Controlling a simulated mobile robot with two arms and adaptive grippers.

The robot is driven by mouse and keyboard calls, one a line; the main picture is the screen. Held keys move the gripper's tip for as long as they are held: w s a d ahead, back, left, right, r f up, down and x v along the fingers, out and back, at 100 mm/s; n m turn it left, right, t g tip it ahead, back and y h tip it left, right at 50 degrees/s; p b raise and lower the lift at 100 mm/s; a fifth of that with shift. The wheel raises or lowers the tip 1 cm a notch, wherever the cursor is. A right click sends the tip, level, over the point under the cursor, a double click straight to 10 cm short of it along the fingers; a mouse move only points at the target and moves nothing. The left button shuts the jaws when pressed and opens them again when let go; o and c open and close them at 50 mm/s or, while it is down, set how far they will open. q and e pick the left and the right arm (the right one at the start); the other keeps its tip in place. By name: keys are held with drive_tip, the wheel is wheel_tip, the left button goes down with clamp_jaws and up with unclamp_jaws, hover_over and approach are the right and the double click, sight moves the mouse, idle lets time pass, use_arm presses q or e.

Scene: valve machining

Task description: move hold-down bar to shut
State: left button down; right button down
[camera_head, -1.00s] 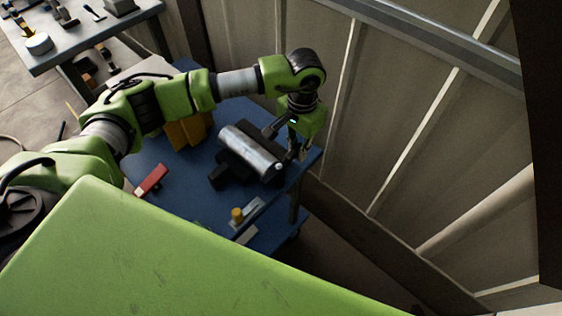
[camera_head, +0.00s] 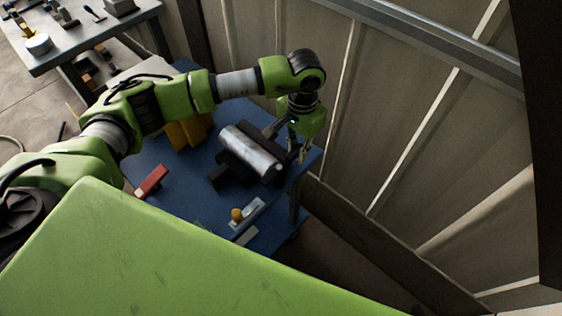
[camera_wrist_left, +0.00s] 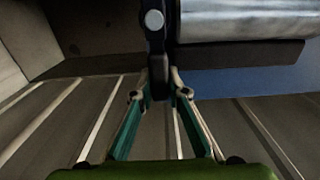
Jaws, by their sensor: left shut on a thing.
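A shiny metal cylinder (camera_head: 252,150) lies in a dark fixture (camera_head: 230,171) on the blue table; it also shows at the upper right of the left wrist view (camera_wrist_left: 245,20). A dark bar (camera_wrist_left: 155,50) with a pale round pin runs down beside the cylinder's end in the left wrist view; it looks like the hold-down bar. My left gripper (camera_head: 299,154) points down at the cylinder's right end. In the left wrist view its fingertips (camera_wrist_left: 160,84) are closed on the lower end of this bar. My right gripper is not in view.
On the blue table (camera_head: 185,218) lie a red block (camera_head: 151,181), yellow blocks (camera_head: 187,131) and a small plate with an orange knob (camera_head: 237,214). A panelled wall (camera_head: 400,130) stands close to the right. A grey bench (camera_head: 75,40) with tools is at the upper left.

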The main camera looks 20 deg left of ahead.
use_arm(q)
drive_tip(key=shift+f, duration=0.1)
drive_tip(key=shift+s+d+f+m+b, duration=0.2)
drive_tip(key=shift+d+m+b, duration=0.15)
drive_tip(key=shift+m+b, duration=0.4)
drive_tip(key=shift+s+d+m+b, duration=0.2)
drive_tip(key=shift+d+m+b, duration=0.3)
drive_tip(key=shift+b, duration=0.3)
drive_tip(key=shift+s+r+m, duration=0.1)
drive_tip(key=shift+m, duration=0.25)
drive_tip(key=shift+s+d+r, duration=0.1)
drive_tip(key=shift+s+d, duration=0.05)
drive_tip(key=shift+b, duration=0.3)
